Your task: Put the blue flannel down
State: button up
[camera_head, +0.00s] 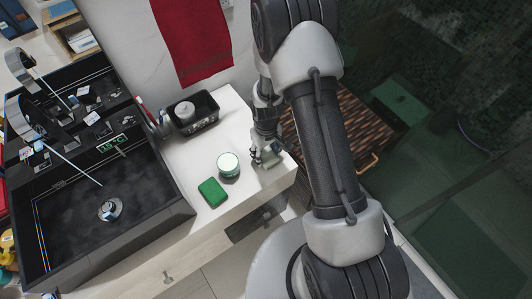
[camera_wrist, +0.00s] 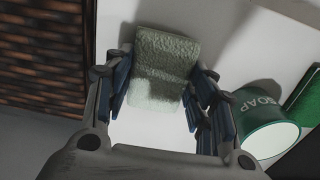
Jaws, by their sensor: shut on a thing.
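A folded, fuzzy cloth, the flannel (camera_wrist: 166,62), is between the fingers of my gripper (camera_wrist: 163,90) in the wrist view. It looks pale grey-green here rather than clearly blue. In the head view my gripper (camera_head: 263,156) is low over the right end of the white counter, with a bit of the flannel (camera_head: 273,161) showing beside the fingers. My gripper is shut on the flannel. I cannot tell whether its underside touches the counter (camera_head: 235,118).
A green-and-white soap tin (camera_head: 228,165) stands close left of my gripper, also in the wrist view (camera_wrist: 268,130). A black tray (camera_head: 194,112) is behind. The counter edge is near on the right, beside a brown woven basket (camera_head: 345,125).

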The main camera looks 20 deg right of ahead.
jog(key=shift+r, duration=0.1)
jog(key=o, duration=1)
notch_tip(320, 180, up, 12)
jog(key=p, duration=0.4)
notch_tip(320, 180, up, 9)
jog(key=t, duration=0.1)
send_over(266, 154)
jog(key=s+r+m+t, duration=0.15)
jog(key=s+r, duration=0.45)
jog(key=r, duration=0.6)
jog(key=s+r+m+t, duration=0.1)
jog(key=s+r, duration=0.3)
jog(key=s, duration=0.3)
jog(key=s+r+m+t, duration=0.1)
jog(key=s+r, duration=0.4)
jog(key=s, duration=0.3)
jog(key=shift+s, duration=0.2)
